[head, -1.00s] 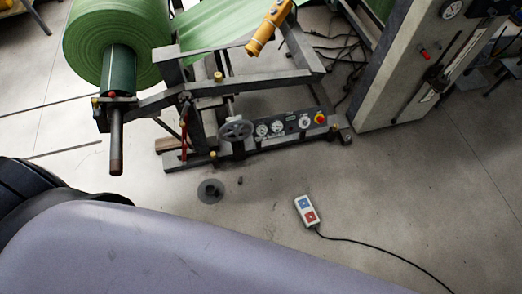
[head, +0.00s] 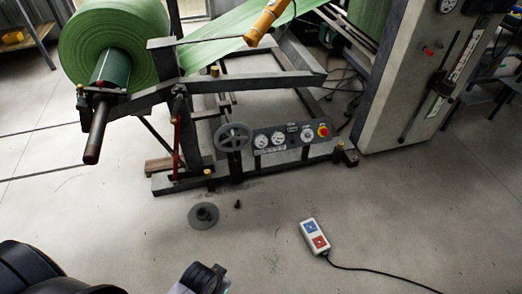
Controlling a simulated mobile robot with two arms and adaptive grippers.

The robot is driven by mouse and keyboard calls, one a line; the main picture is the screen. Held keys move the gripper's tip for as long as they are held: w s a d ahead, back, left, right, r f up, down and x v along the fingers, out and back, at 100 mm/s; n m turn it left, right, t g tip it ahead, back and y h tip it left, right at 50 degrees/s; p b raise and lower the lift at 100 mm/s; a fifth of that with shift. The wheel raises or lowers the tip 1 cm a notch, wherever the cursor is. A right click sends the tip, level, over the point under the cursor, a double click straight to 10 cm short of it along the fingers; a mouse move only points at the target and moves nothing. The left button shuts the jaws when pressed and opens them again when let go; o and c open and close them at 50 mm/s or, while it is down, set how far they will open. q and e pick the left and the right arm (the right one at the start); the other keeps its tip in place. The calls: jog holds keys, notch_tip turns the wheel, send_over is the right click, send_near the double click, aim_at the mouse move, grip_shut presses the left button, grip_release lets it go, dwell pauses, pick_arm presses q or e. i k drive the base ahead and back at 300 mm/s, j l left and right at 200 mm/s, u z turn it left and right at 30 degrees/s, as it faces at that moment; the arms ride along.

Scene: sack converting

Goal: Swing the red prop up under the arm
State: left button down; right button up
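The red prop (head: 176,140) is a thin red rod at the left end of the unwind stand. It stands close to upright between the grey arm (head: 142,103) above it and the base rail (head: 222,176) below. I cannot tell whether its top touches the arm. The arm carries the shaft (head: 97,134) of the green roll (head: 105,45). Black and grey parts of my own arm show at the bottom edge, well short of the prop. Neither gripper's fingers are in view.
A handwheel (head: 233,137) and gauge panel (head: 288,138) sit right of the prop. A round grey disc (head: 203,215) and a corded two-button control (head: 315,236) lie on the floor.

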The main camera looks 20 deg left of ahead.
aim_at(177, 126)
jog(key=u, duration=1.4)
